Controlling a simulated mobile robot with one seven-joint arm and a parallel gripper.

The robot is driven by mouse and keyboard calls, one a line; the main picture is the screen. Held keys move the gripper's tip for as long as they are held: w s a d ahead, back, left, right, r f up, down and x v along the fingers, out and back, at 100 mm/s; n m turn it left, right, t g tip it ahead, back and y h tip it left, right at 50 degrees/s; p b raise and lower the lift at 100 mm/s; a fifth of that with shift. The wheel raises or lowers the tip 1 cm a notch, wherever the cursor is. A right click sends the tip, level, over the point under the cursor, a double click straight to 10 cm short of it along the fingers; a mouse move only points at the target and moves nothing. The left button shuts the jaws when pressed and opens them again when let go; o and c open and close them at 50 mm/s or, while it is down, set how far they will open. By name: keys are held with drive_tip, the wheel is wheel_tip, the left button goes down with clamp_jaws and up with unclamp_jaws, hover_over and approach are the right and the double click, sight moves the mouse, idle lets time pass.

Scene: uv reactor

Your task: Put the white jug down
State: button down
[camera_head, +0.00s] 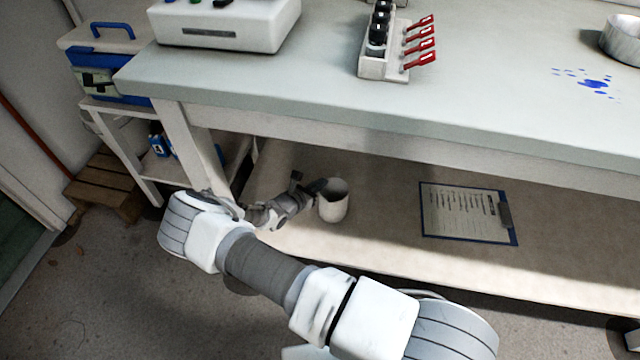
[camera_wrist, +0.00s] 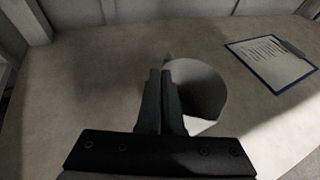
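The white jug (camera_head: 333,203) is upright at the lower shelf (camera_head: 380,240) under the bench. It also shows in the wrist view (camera_wrist: 208,85), open end up, just right of the fingers. My gripper (camera_head: 318,187) reaches in from the left to the jug's left side. In the wrist view its two dark fingers (camera_wrist: 161,74) are nearly together at the jug's near left side, and appear closed on it; the gripped part is hidden between them. I cannot tell whether the jug's base touches the shelf.
A blue clipboard (camera_head: 465,212) lies on the shelf to the right, with bare shelf between it and the jug. The bench top (camera_head: 480,90) overhangs the shelf. A bench leg (camera_head: 190,140) and a white side rack (camera_head: 125,150) stand at left.

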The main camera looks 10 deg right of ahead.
drive_tip(key=c, duration=1.1)
unclamp_jaws()
drive_tip(key=shift+s+a+r, duration=0.15)
drive_tip(key=shift+r, duration=0.05)
drive_tip(key=p+v, duration=0.4)
drive_tip(key=v, duration=0.7)
drive_tip(key=shift+s+a, duration=0.2)
drive_tip(key=shift+s, duration=0.05)
drive_tip(key=shift+s+a, duration=0.1)
